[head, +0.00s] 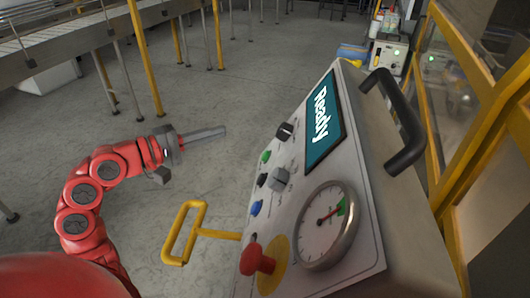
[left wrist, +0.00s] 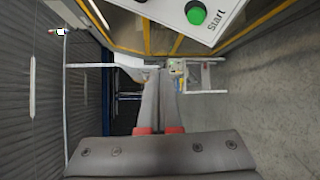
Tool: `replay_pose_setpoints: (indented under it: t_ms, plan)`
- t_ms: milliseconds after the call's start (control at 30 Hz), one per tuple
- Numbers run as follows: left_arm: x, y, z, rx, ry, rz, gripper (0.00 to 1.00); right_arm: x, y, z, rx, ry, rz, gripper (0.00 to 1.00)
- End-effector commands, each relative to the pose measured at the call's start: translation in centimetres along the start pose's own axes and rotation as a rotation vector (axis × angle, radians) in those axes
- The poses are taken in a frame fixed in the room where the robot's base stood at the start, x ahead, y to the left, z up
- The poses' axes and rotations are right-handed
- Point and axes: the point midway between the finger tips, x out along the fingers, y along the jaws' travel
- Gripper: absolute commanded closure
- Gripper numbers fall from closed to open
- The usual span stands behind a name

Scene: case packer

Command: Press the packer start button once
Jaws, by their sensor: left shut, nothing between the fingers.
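The packer's control panel (head: 300,175) stands at the right in the head view, its screen (head: 325,122) reading "Ready". A green button (head: 266,156) sits on the panel's left side. In the left wrist view a green button (left wrist: 196,15) shows at the top with the label "Start" beside it. My left gripper (head: 222,131) is shut and empty, to the left of the green button with a gap between them. Its fingers also show in the left wrist view (left wrist: 159,75), below the button in the picture. My right gripper is not in view.
A red mushroom button (head: 257,261), a round gauge (head: 325,225), dark and grey knobs and a blue button (head: 256,208) share the panel. A yellow handle (head: 185,232) juts out at its lower left. A black handle (head: 402,125) is at right. The floor left of the panel is clear.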

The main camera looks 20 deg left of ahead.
Motion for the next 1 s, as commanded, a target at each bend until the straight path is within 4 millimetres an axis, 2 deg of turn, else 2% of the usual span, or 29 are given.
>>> replay_pose_setpoints:
  t_ms: [167,433,500,600,1000]
  plan:
    - [1.2,-0.2,1.1,-0.007,-0.003,0.000,1.00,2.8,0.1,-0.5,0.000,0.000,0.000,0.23]
    - [3.9,-2.2,3.1,-0.006,-0.004,0.000,1.00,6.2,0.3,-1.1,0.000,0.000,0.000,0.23]
    - [4.6,-3.9,3.3,0.000,-0.002,-0.005,1.00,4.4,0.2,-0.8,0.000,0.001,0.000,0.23]
    - [5.2,-4.1,3.7,0.000,0.000,-0.003,1.00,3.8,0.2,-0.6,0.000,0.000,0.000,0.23]
    - [5.8,-4.2,4.3,-0.001,-0.001,0.000,1.00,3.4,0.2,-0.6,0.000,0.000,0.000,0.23]
